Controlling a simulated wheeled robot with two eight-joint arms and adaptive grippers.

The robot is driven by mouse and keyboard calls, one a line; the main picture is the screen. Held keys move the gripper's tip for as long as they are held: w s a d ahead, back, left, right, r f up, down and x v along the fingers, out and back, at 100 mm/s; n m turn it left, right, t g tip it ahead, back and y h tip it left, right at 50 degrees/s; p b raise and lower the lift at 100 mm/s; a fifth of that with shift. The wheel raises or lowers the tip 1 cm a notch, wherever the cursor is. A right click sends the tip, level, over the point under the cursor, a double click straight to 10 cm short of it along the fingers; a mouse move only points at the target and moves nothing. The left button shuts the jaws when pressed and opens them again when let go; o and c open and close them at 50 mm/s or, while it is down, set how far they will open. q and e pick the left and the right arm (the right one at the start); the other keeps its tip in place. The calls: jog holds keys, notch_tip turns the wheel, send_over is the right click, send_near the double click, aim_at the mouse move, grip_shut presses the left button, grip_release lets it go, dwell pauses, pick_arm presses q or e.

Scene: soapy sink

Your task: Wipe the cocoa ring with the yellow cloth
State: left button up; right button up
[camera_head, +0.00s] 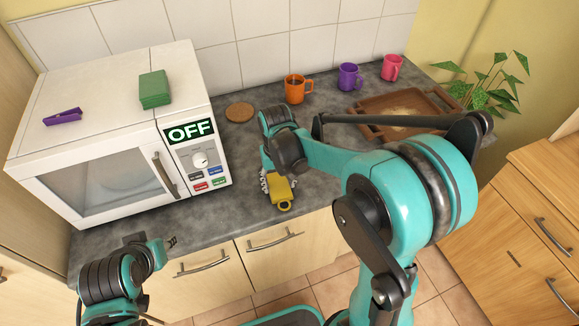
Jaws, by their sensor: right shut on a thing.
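The yellow cloth (281,192) is at my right gripper (278,180), near the front edge of the grey counter (225,195). My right gripper points down and is shut on the cloth. The cloth's lower end shows a rounded, loop-like shape. I cannot make out the cocoa ring; my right arm covers part of the counter. My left gripper (171,242) is low at the left, in front of the counter and apart from the cloth. Its fingers are too small to tell whether they are open.
A white microwave (120,130) reading OFF stands at left, with a green block (154,89) and a purple clip (63,116) on top. A round brown coaster (239,111), orange (295,90), purple (349,77) and pink mugs (391,68), and a brown tray (375,103) lie behind.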

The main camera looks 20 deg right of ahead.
notch_tip(320, 180, up, 3)
jog(key=shift+f+p, duration=0.2)
jog(key=shift+p, duration=0.1)
jog(key=shift+w+r+p, duration=0.25)
jog(key=shift+r+p, duration=0.35)
jog(key=shift+r, duration=0.05)
jog(key=shift+s+r+p, duration=0.15)
jog(key=shift+r+p, duration=1.4)
jog(key=shift+r, duration=0.6)
